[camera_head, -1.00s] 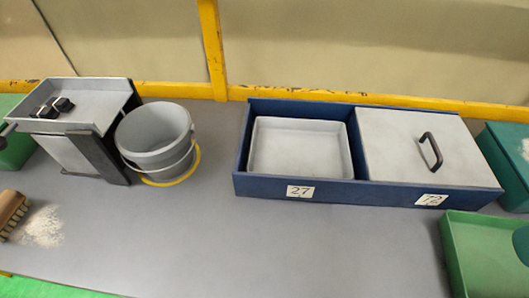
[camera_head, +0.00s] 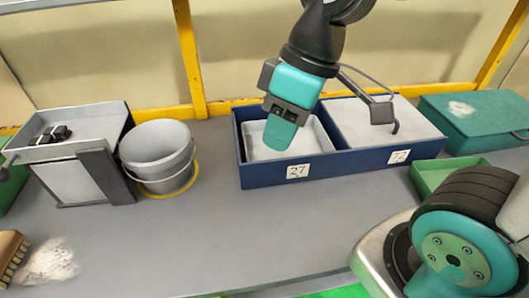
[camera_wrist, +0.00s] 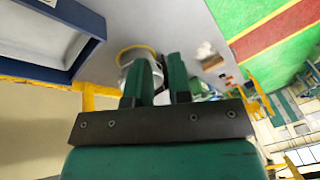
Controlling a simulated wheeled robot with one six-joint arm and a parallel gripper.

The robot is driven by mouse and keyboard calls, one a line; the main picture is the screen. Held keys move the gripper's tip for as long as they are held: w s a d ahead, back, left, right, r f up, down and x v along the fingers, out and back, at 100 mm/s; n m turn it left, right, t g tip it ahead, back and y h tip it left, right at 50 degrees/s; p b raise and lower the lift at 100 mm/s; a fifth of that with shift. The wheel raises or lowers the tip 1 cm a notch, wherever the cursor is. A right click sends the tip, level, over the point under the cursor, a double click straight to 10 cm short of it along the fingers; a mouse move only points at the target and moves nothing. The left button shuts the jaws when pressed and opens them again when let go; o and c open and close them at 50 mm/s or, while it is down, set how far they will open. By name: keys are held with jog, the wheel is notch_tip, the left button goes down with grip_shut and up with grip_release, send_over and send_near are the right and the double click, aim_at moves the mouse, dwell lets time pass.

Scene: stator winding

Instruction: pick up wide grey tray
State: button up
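The wide grey tray (camera_head: 314,137) is a shallow rectangular tray lying in the left compartment of a blue box (camera_head: 268,177), above label 27. My gripper (camera_head: 276,143) hangs over the tray in the head view and covers part of it; its height above the tray is unclear. In the wrist view my gripper (camera_wrist: 158,72) has two green fingers standing apart with an empty gap. The tray (camera_wrist: 30,30) and the blue box (camera_wrist: 85,58) show there at the upper left, off to the side of the fingers.
A grey lid (camera_head: 350,120) covers the right compartment, label 72. A grey bucket (camera_head: 157,158) and a grey-topped stand (camera_head: 85,125) are left. A teal box (camera_head: 475,115) and a green tray (camera_head: 425,178) are right. A brush (camera_head: 10,255) lies front left; the front middle is clear.

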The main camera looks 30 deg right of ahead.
jog(key=w+d+f+n+h+b, duration=0.1)
jog(key=w+d+f+n+b, duration=0.25)
jog(key=w+d, duration=0.5)
jog(key=w+d+f+n+h+b, duration=0.1)
jog(key=w+d+f+n+b, duration=0.15)
jog(key=w+d+f, duration=0.4)
jog(key=f, duration=0.3)
jog(key=d+f+p, duration=0.1)
jog(key=f, duration=0.5)
jog(key=shift+w+d+f+p, duration=0.15)
jog(key=shift+w+f+p, duration=0.15)
jog(key=shift+w+p, duration=0.1)
jog(key=f, duration=0.2)
jog(key=a+f, duration=0.1)
jog(key=f, duration=0.1)
jog(key=f+p, duration=0.1)
jog(key=f, duration=0.1)
jog(key=shift+w+a+f, duration=0.15)
jog(key=shift+w+a, duration=0.05)
jog(key=shift+w, duration=0.05)
grip_shut()
